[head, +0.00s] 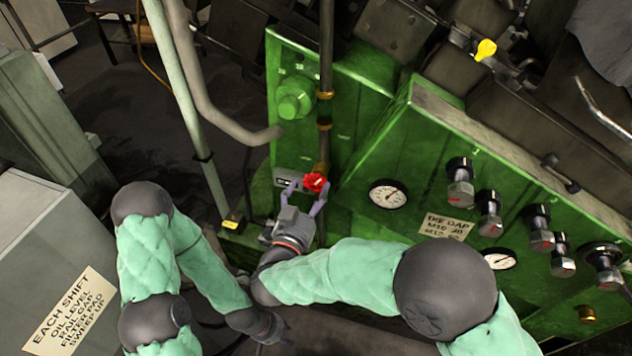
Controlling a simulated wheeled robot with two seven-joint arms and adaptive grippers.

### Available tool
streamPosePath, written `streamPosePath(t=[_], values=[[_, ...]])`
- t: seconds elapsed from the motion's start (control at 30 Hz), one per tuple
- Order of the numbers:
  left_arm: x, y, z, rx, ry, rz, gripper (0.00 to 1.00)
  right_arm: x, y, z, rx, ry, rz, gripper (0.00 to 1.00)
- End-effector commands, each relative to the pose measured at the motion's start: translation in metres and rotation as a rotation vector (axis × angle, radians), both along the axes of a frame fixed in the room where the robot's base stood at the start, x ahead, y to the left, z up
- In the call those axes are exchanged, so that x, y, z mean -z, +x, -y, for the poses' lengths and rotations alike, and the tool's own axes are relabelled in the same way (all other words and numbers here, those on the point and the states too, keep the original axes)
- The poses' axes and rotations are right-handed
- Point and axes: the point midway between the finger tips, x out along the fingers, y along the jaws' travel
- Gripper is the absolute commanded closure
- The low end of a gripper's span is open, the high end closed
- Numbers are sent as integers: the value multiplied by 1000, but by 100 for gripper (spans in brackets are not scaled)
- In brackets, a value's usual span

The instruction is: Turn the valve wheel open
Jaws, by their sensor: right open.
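The valve wheel (315,182) is small and red, on a vertical pipe at the front of the green machine. My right gripper (306,192) is open, with one finger to the left of the wheel and the other by its right side. The wheel lies between or just beyond the fingertips; I cannot tell whether they touch it. My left gripper (272,336) hangs low at the bottom of the view, well away from the wheel. Its fingers are dark and small there, so its opening is unclear.
The green machine (350,130) carries a pressure gauge (388,194) and several black-and-silver knobs to the right of the wheel. A dark vertical pipe (326,60) runs above the wheel. A grey cabinet (40,250) with a sign stands at left.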

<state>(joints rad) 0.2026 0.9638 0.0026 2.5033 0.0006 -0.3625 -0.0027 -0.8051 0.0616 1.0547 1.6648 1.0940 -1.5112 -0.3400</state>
Motion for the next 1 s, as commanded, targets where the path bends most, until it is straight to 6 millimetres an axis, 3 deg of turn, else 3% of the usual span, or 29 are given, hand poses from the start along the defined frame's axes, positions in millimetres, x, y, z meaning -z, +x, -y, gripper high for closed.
streamPosePath(t=[0.1,0.3,0.67,0.7,0.9,1.0], values=[[3,0,0,0,0,0,60,1,19,7,3,0,0,21],[6,0,0,0,0,0,60,0,37,13,1,1,0,21],[6,0,0,0,0,0,60,0,42,14,-1,0,0,21],[6,0,0,0,0,0,60,0,42,14,-1,0,0,23],[6,0,0,0,0,0,60,-1,42,14,-1,0,0,77],[6,0,0,0,0,0,60,-1,42,14,-1,1,2,77]])
